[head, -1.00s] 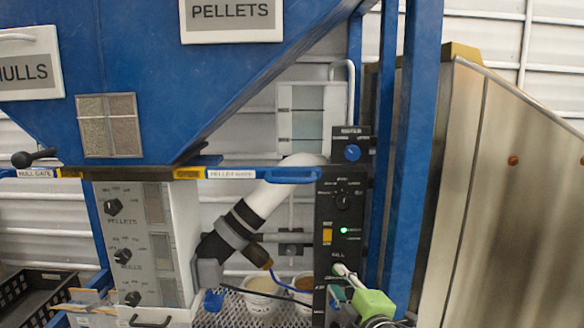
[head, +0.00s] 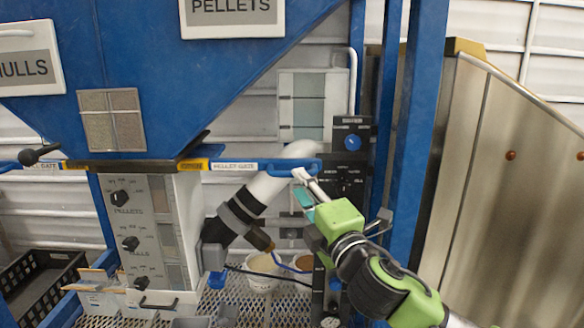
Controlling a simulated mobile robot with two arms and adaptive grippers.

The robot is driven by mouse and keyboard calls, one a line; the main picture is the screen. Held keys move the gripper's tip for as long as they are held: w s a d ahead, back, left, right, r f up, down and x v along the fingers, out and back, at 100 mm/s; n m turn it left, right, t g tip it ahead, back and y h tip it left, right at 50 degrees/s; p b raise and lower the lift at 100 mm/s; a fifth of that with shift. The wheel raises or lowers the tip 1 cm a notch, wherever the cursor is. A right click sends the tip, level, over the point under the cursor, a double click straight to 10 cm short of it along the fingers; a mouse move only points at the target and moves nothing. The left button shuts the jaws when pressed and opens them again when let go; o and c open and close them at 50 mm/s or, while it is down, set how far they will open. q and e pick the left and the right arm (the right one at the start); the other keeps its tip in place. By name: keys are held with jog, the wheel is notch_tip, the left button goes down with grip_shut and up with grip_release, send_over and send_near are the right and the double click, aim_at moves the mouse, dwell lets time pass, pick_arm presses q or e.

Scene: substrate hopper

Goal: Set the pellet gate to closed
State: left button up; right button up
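The pellet gate (head: 232,166) is a flat slide bar under the blue hopper (head: 170,110). It has a white label and a blue looped handle (head: 262,167) that extends right, towards the black control box. My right gripper (head: 298,185) reaches up from the lower right, its fingers just below and at the right end of the handle. Its fingers look apart, with a teal pad on the lower one. I cannot tell whether a finger touches the handle. My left gripper is not in view.
The hull gate (head: 40,156) with a black knob is at the left. A black control box (head: 352,142) with a blue knob and blue posts (head: 412,130) stand right of the handle. White buckets (head: 263,268) sit on the mesh below.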

jog(key=p+x, duration=0.1)
jog(key=x, duration=0.4)
jog(key=shift+w+a, duration=0.15)
jog(key=shift+w, duration=0.15)
grip_shut()
